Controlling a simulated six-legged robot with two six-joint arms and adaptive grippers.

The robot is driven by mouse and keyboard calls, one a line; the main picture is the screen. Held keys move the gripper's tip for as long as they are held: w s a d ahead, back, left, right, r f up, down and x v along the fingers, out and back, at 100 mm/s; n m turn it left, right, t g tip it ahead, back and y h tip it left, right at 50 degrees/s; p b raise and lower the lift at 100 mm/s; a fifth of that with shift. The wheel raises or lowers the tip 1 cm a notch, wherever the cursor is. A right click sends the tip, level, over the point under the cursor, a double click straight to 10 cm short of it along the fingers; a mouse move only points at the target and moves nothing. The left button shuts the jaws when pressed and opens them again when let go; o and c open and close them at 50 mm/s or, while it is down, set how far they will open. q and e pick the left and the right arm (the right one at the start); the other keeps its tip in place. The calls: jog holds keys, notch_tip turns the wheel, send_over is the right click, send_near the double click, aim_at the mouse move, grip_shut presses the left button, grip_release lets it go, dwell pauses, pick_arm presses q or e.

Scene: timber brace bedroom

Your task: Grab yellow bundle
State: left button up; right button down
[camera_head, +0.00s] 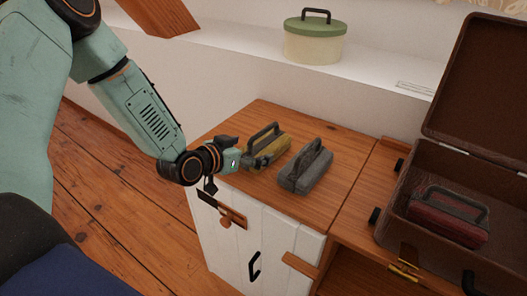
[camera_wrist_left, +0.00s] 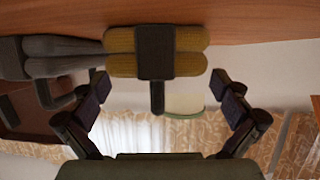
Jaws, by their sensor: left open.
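The yellow bundle (camera_head: 280,147) with a dark strap and handle lies on the wooden cabinet top (camera_head: 345,147). My left gripper (camera_head: 262,160) is at its near left side in the head view and hides part of it. In the left wrist view, which is upside down, the yellow bundle (camera_wrist_left: 190,45) is centred ahead of my open left gripper (camera_wrist_left: 160,88). Its handle points down in that picture, into the space between the spread fingers. I cannot tell whether the fingers touch it. My right gripper is not in view.
A grey bundle (camera_head: 306,168) lies close to the right of the yellow one. An open brown suitcase (camera_head: 425,165) holding a dark red bundle (camera_head: 448,215) is at the right. A green-lidded pot (camera_head: 314,42) stands on the ledge behind.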

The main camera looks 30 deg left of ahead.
aim_at(258, 148)
pick_arm(q)
jog(key=b+x, duration=0.1)
jog(key=x, duration=0.2)
jog(key=shift+w+d+f, duration=0.25)
jog(key=shift+w+f, duration=0.1)
jog(key=shift+w, duration=0.1)
jog(key=shift+a, duration=0.15)
jog(key=shift+s, duration=0.2)
jog(key=shift+c, duration=0.3)
jog(key=shift+w, duration=0.15)
jog(key=c, duration=1.3)
jog(key=shift+o, duration=0.2)
jog(key=shift+r, duration=0.2)
